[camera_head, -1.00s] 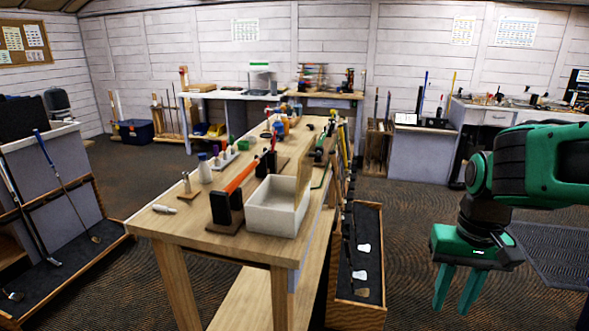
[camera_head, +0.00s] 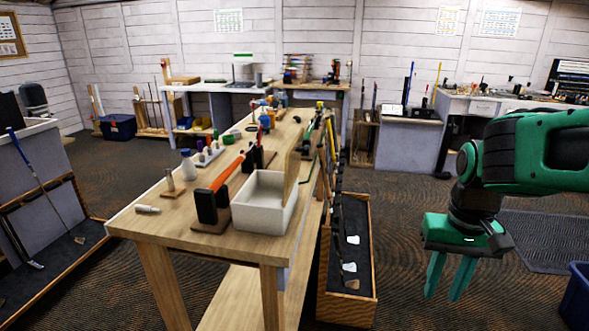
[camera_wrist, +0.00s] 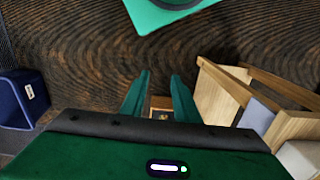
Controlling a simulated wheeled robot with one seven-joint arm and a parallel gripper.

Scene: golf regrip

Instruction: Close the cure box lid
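The cure box (camera_head: 264,218) is a white open-topped box near the front right corner of the wooden workbench in the head view. Its lid (camera_head: 292,176) looks like a thin wooden panel standing upright at the box's right side, so the box is open. My gripper (camera_head: 448,298) hangs fingers down over the floor, to the right of the bench and well apart from the box. Its two green fingers are parted with nothing between them. In the wrist view, the fingers (camera_wrist: 160,85) also show apart and empty above the dark carpet.
The workbench (camera_head: 150,222) also carries a club in a black clamp (camera_head: 212,206) left of the box, plus bottles. A wooden bin with clubs (camera_head: 345,292) stands between bench and gripper. A blue bin (camera_head: 577,296) is at the right edge.

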